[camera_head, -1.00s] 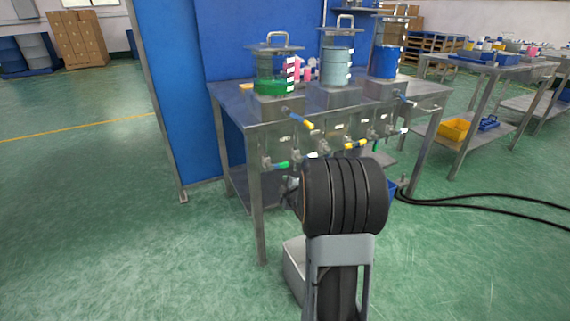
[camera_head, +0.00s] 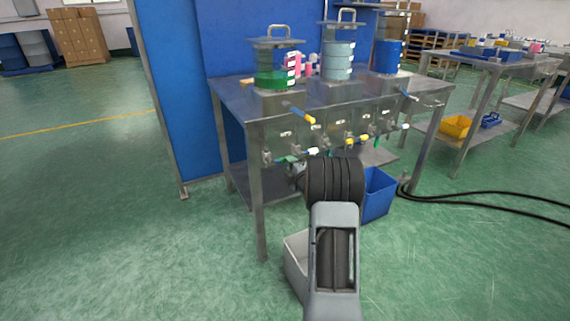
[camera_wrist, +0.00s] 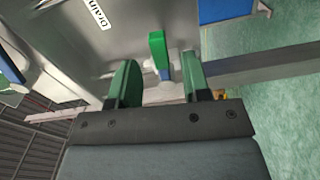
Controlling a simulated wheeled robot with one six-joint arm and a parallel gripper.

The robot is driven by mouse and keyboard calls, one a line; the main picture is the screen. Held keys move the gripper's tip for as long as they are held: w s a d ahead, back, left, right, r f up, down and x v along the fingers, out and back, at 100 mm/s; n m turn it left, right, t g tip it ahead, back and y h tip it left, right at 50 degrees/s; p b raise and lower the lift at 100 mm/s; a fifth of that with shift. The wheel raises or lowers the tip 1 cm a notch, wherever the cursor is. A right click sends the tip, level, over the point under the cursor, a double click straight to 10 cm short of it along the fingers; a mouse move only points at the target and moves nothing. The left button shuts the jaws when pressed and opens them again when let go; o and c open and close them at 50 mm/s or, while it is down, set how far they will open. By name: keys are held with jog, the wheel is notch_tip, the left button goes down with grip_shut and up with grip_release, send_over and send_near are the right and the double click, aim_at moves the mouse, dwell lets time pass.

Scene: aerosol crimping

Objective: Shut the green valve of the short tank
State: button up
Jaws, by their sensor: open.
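The short tank (camera_head: 272,65) with green liquid stands at the left end of the steel table. A green valve handle (camera_head: 286,158) shows on the front panel below it, just left of my arm. In the wrist view the green handle (camera_wrist: 157,45) points up the picture, its lower part blue, above a pale round fitting. My gripper (camera_wrist: 160,60) is open, with one green finger on each side of the handle. Gaps show on both sides, and the right one looks smaller. In the head view my arm mostly hides the gripper.
Other valves with blue (camera_head: 302,115), yellow (camera_head: 350,141) and white handles are close by to the right. A blue bin (camera_head: 378,194) stands beside my arm. Black cables (camera_head: 470,199) lie on the floor at right.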

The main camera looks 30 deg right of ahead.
jog(key=shift+w+d+b, duration=0.15)
jog(key=shift+w+b, duration=0.05)
jog(key=shift+w, duration=0.85)
jog(key=shift+w+d+b, duration=0.15)
jog(key=shift+w, duration=0.9)
grip_shut()
